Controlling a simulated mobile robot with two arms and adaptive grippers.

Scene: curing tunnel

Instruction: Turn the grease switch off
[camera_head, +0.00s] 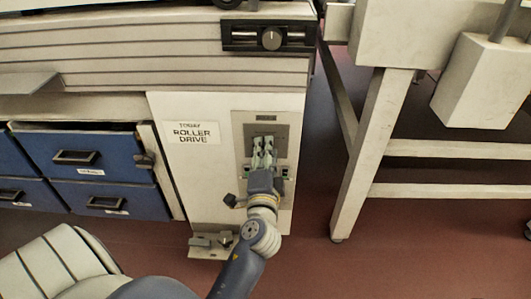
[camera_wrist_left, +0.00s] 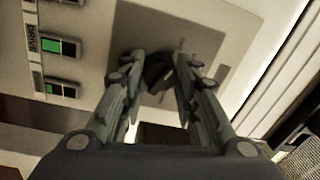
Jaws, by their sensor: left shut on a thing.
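My left gripper (camera_head: 263,146) reaches up to a grey plate (camera_head: 280,132) on the front of the cream cabinet. In the left wrist view its fingers (camera_wrist_left: 158,72) close around a small dark switch knob (camera_wrist_left: 157,73) on that plate. The fingertips hide part of the knob, and I cannot read its label or its exact setting. Two green-lit rocker switches, an upper one (camera_wrist_left: 60,47) and a lower one (camera_wrist_left: 60,90), sit to the left in the wrist view, with "DRIVE" lettering beside them. They are apart from the fingers. My right gripper is not in view.
A "TODAY ROLLER DRIVE" sign (camera_head: 196,133) is left of the plate. Blue drawers (camera_head: 85,157) stand at the left. A cream table frame (camera_head: 371,150) stands at the right, with open red floor between.

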